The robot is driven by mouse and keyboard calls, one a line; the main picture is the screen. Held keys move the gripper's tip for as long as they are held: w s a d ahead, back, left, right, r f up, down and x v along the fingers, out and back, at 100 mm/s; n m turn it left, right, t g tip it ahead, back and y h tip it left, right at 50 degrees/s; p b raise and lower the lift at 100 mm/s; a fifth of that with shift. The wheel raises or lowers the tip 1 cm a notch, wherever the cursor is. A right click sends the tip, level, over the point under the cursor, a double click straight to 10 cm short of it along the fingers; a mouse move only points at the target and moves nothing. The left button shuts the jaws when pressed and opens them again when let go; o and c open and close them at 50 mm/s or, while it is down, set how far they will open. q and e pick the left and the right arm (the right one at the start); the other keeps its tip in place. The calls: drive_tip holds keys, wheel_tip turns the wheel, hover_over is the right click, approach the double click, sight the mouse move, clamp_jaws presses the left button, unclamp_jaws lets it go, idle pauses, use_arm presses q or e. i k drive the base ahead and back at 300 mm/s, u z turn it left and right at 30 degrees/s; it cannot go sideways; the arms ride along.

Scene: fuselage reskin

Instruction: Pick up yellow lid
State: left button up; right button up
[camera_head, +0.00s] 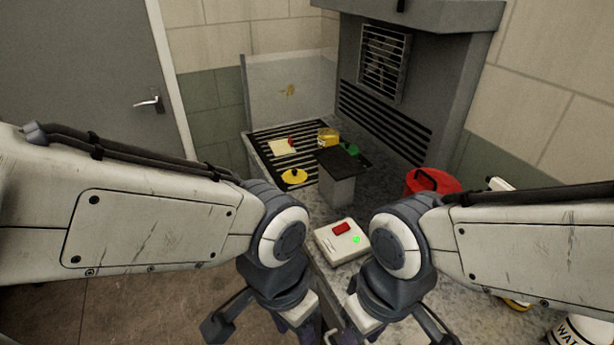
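The yellow lid (295,177) is a round disc with a small dark knob on top. It lies on the black slotted part of the counter, at the near left side. My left gripper (262,325) is low in the picture, well in front of the lid and apart from it. Its fingers look spread, with nothing seen between them. My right gripper (385,328) is beside it on the right, also with spread fingers and apparently empty. The lower ends of both grippers are partly cut off by the picture edge.
Behind the lid are a cream square piece (281,147), a yellow container (327,137) and a green item (350,151). A grey box with a dark top (338,186) stands right of the lid. A white button box (342,242) is nearer. A red bucket (434,181) stands right.

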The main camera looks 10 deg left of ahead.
sight(294, 177)
drive_tip(key=k, duration=0.35)
drive_tip(key=u, duration=1.15)
drive_tip(key=i, duration=3.1)
drive_tip(key=z, duration=2.5)
